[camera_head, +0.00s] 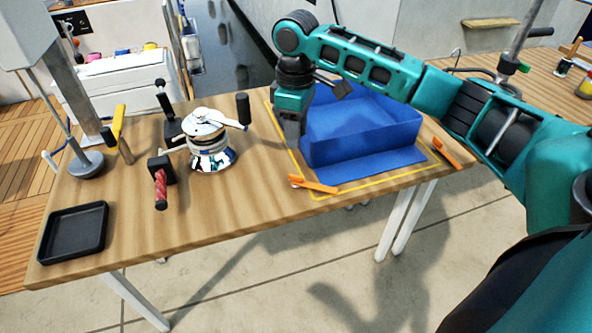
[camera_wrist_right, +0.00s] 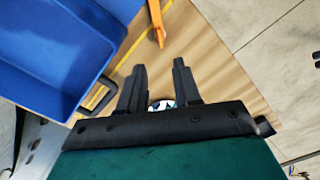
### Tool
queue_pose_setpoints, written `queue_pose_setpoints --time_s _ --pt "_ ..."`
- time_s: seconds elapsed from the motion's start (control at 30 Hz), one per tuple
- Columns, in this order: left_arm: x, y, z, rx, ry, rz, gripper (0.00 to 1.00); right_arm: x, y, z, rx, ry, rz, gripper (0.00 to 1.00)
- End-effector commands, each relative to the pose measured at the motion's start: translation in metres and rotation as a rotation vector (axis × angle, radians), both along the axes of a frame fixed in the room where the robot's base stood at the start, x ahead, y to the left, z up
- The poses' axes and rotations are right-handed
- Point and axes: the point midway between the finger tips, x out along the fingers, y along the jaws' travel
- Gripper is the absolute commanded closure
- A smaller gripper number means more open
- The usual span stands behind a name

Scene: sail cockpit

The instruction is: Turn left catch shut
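The left catch (camera_head: 313,185) is an orange lever lying at the front left corner of the yellow outline, by the blue box (camera_head: 365,143). A second orange catch (camera_head: 446,153) lies at the right corner. My right gripper (camera_head: 290,135) points down at the left side of the box, behind the left catch and apart from it. In the right wrist view its two fingers (camera_wrist_right: 158,72) are spread with nothing held between them. An orange catch (camera_wrist_right: 157,24) shows beyond the fingertips there. My left gripper is not in view.
A chrome winch (camera_head: 211,140) with a handle stands left of the box. A red-handled tool (camera_head: 160,187), a yellow-handled hammer (camera_head: 119,130) and a black tray (camera_head: 73,232) are further left. The table's front middle (camera_head: 235,208) is clear.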

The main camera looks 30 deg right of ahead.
Motion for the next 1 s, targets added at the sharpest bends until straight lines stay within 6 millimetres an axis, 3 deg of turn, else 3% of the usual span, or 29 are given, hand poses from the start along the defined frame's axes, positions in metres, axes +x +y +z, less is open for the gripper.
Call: queue_pose_setpoints --time_s 0.3,0.5,0.7,1.0 --pt "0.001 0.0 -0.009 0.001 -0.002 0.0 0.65 -0.001 0.0 -0.068 -0.001 0.003 -0.001 0.67" --pt "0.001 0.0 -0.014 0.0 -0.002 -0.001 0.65 -0.001 0.0 -0.1 -0.003 0.002 0.0 0.67" --pt "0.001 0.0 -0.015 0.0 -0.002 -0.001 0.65 0.0 0.0 -0.114 -0.002 -0.001 0.001 0.67" --pt "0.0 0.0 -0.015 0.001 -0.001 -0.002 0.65 0.0 0.0 -0.116 -0.002 -0.001 0.001 0.67"
